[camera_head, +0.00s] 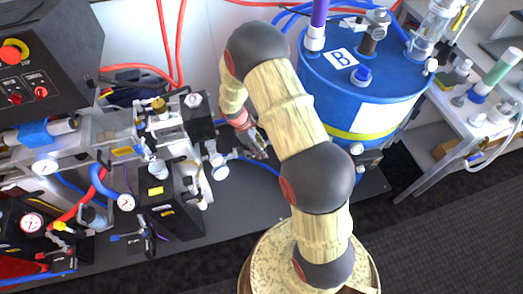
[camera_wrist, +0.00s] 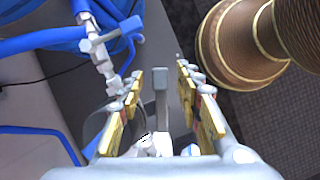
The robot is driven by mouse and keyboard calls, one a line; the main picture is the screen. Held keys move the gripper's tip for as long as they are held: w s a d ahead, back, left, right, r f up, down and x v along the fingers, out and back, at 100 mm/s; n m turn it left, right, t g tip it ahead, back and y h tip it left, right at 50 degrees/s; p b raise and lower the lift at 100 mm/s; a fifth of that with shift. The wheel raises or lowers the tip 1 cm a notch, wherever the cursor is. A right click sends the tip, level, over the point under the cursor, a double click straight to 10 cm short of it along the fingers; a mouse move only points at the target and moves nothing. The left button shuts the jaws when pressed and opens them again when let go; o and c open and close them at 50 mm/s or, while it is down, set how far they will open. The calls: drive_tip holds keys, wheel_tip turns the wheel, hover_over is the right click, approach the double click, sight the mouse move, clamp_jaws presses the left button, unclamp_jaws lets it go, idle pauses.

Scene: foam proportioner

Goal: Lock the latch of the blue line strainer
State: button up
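My gripper (camera_head: 258,150) reaches down beside the blue tank, next to the pale metal fitting (camera_head: 217,158) on the blue line. In the wrist view my gripper (camera_wrist: 162,78) is open, with its two yellow-padded fingers apart. A grey upright bar (camera_wrist: 160,95) stands between the fingers, with a gap on both sides. I cannot tell whether it is the strainer's latch. White and blue parts (camera_wrist: 160,145) lie below it, mostly hidden by the gripper. I cannot make out the strainer or its latch state for certain.
The blue tank (camera_head: 350,90) marked B stands right of my gripper. A black pump unit (camera_head: 172,200) with gauges stands to the left. A metal valve (camera_wrist: 103,55) with a blue lever is close to the left finger. Blue hoses (camera_wrist: 40,40) run at left.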

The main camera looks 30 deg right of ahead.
drive_tip(key=shift+c, duration=1.2)
clamp_jaws()
